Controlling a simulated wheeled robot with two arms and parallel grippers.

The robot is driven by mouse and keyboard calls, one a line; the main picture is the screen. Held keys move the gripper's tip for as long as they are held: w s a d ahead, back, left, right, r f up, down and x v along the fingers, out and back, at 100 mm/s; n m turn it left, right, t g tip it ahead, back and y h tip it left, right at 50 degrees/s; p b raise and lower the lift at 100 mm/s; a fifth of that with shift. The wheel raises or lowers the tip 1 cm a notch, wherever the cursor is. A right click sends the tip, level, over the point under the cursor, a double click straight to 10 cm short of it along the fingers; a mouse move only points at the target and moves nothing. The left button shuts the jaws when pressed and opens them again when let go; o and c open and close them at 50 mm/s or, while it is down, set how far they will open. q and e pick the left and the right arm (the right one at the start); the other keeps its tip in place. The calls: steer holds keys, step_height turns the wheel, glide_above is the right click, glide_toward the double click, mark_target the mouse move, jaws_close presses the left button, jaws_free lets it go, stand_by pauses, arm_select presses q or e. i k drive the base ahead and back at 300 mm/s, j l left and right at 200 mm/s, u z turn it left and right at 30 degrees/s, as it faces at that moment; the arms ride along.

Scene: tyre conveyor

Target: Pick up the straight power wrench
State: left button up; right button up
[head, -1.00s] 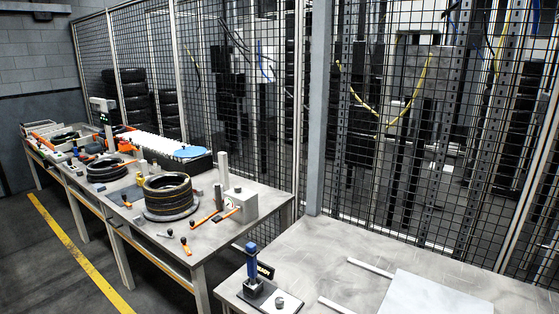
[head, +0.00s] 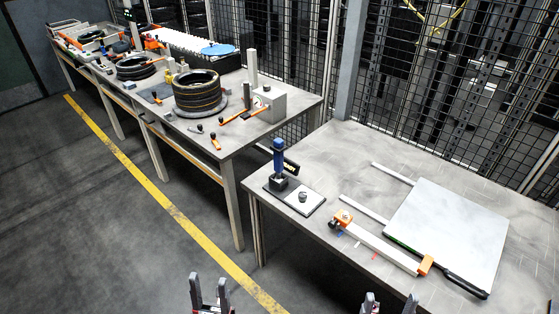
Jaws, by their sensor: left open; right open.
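A straight blue and black tool (head: 279,160), which looks like the straight power wrench, stands upright on a small dark base plate (head: 312,207) at the left end of the near table. My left gripper (head: 209,281) is open and empty at the bottom edge, in front of the table and to the lower left of the tool. My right gripper (head: 390,300) is open and empty at the bottom edge, to the lower right of the tool. Neither gripper touches it. Only the fingertips of my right gripper show.
The near grey table (head: 360,150) also bears a white bar with orange ends (head: 380,245) and a pale flat panel (head: 450,230) with a black handle. A longer bench (head: 240,140) with stacked tyres (head: 197,92) stands behind left. A wire mesh fence (head: 440,90) runs behind.

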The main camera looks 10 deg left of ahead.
mark_target(278, 147)
steer(key=i+j+z, duration=0.2)
steer(key=i+z, duration=0.15)
steer(key=i+j+z, duration=0.55)
steer(key=z, duration=0.15)
steer(key=j, duration=0.1)
